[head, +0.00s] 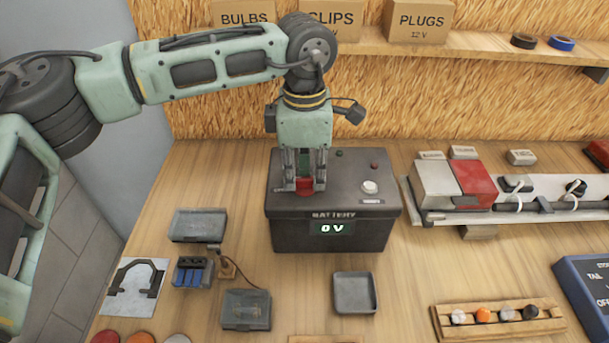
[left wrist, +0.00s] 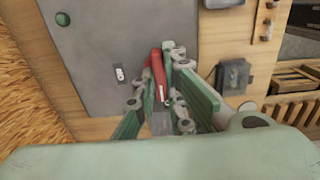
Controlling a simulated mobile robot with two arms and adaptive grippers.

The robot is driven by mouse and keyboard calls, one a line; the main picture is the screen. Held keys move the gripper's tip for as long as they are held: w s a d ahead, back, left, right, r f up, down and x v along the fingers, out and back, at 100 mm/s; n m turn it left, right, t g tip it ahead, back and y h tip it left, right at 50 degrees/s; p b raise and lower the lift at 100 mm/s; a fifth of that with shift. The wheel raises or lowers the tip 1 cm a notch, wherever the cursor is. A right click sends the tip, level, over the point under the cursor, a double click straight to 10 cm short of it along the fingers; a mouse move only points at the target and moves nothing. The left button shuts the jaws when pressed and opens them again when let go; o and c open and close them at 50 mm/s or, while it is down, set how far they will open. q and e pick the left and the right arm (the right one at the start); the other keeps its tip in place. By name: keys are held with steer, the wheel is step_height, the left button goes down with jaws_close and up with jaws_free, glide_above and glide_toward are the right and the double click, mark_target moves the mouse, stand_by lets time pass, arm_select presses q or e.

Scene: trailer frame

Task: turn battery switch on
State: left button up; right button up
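The black battery box (head: 333,235) stands on the bench in the middle of the head view, and its display (head: 332,228) reads 0 V. A red switch handle (head: 305,186) is on the left part of its top. My left gripper (head: 304,183) points straight down over it, with a finger on either side of the handle. In the left wrist view the red handle (left wrist: 158,72) sits between the fingers (left wrist: 160,95), which look closed against it. The handle's base is partly hidden by the fingers. My right gripper is not in view.
A white knob (head: 369,187) is on the battery's right side. A red and grey unit (head: 455,185) stands to the right. Small trays (head: 354,293), a wired blue part (head: 192,272) and a peg rack (head: 498,316) lie in front. A shelf with boxes (head: 420,20) is behind.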

arm_select(q)
jaws_close()
steer(key=shift+m, duration=0.7)
steer(key=m, duration=0.2)
steer(key=shift+m, duration=0.3)
steer(key=shift+m+b, duration=0.3)
steer(key=shift+m, duration=0.3)
steer(key=m, duration=0.4)
steer(key=shift+m, duration=0.6)
